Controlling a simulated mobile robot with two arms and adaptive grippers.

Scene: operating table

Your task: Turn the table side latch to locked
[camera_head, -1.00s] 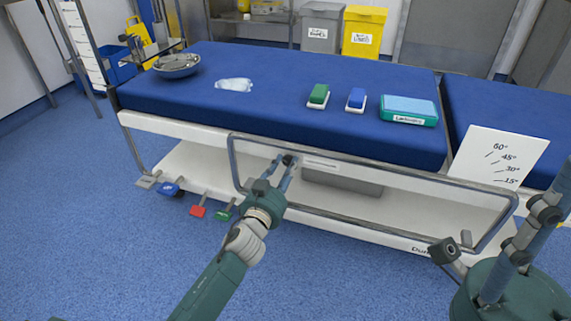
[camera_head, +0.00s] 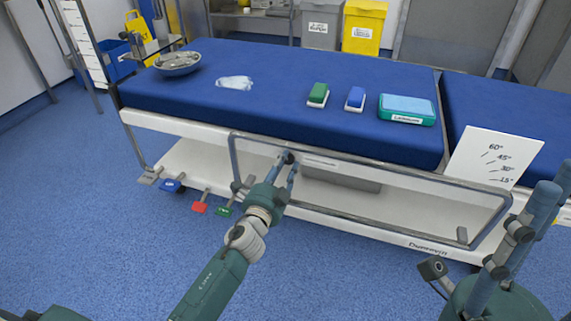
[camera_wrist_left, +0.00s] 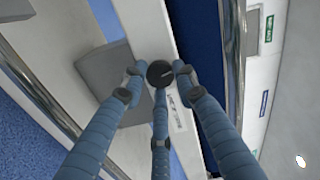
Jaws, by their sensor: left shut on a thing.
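The side latch shows as a dark round knob (camera_head: 287,158) on the white side of the operating table (camera_head: 155,122), behind the upper bar of the side rail. My left gripper (camera_head: 290,162) is shut on this knob. In the left wrist view its blue fingers close around the black knob (camera_wrist_left: 160,73) from several sides. A small pale label plate (camera_wrist_left: 177,112) lies beside the knob, partly behind the fingers; its text is too small to read. Which position the latch is in I cannot tell. My right gripper (camera_head: 505,235) is at the lower right, apart from the table, its fingers spread and empty.
The metal side rail (camera_head: 370,217) frames the table's side around my left gripper. Pedals, among them a red one (camera_head: 200,207), stick out low at left. A white angle card (camera_head: 492,157) stands at right. A bowl (camera_head: 177,63) and teal box (camera_head: 407,109) lie on top.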

